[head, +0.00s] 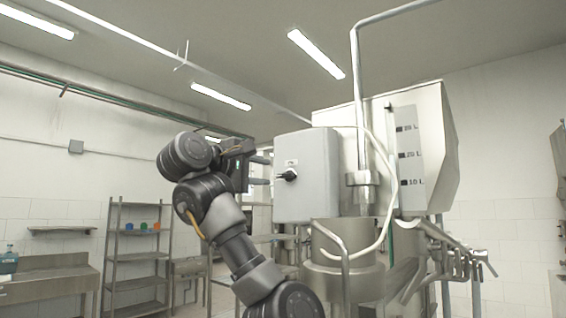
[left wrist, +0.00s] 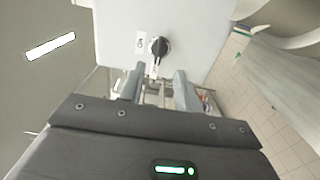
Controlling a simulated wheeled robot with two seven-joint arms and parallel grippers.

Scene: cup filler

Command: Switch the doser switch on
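The doser switch (head: 288,174) is a black rotary knob on the front of a light grey box (head: 318,195). Its lever points left in the head view, and a small label sits above it. In the left wrist view the switch (left wrist: 159,46) shows with its lever pointing down toward the fingers, and a label reading like "ON" is beside it. My left gripper (head: 263,170) is open and empty, just left of the box, fingers pointing toward the switch. In the left wrist view its fingers (left wrist: 158,88) are apart, with a gap before the switch. My right gripper is not visible.
The steel hopper (head: 435,150) with level marks stands right of the box. A white hose (head: 384,160) and a metal pipe (head: 356,90) run in front of it. A shelf rack (head: 138,255) with small coloured items stands far left. Space around my left arm looks clear.

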